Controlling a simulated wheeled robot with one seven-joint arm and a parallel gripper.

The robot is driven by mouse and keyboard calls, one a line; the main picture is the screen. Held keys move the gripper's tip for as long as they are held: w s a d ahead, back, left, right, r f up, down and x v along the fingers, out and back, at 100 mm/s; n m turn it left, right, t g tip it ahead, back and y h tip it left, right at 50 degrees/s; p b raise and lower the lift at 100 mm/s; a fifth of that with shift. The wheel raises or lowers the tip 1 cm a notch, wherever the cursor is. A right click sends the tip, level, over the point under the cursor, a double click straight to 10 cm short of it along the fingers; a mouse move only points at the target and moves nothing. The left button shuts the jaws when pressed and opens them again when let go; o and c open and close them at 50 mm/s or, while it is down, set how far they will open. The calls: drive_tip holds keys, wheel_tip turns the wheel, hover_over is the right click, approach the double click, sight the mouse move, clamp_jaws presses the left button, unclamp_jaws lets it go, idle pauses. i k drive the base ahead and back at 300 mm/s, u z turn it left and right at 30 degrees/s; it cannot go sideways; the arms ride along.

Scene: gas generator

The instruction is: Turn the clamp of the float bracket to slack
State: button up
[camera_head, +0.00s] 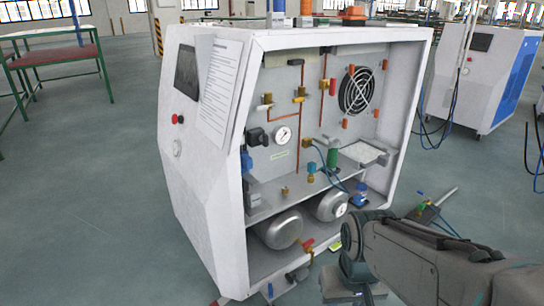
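The white gas generator cabinet (215,165) stands open at the front, with its fittings inside. I cannot tell for sure which part is the float bracket or its clamp, so I cannot read the clamp's position. My gripper (350,284) is low at the front right of the cabinet, below my wrist. Its fingers do not show clearly, and no held object can be made out. My arm hides part of the cabinet's lower right front.
Two grey tanks (281,231) lie in the lower bay, near a red-handled valve (308,245). Copper pipes (299,122), a gauge (283,135) and a fan (356,91) are on the back panel. A second cabinet (478,75) stands behind at right.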

sight(264, 138)
drive_tip(key=u, duration=0.15)
drive_tip(key=i, duration=1.05)
drive_tip(key=z, duration=0.65)
drive_tip(key=k, duration=0.95)
drive_tip(key=u, duration=0.95)
drive_tip(key=i, duration=0.9)
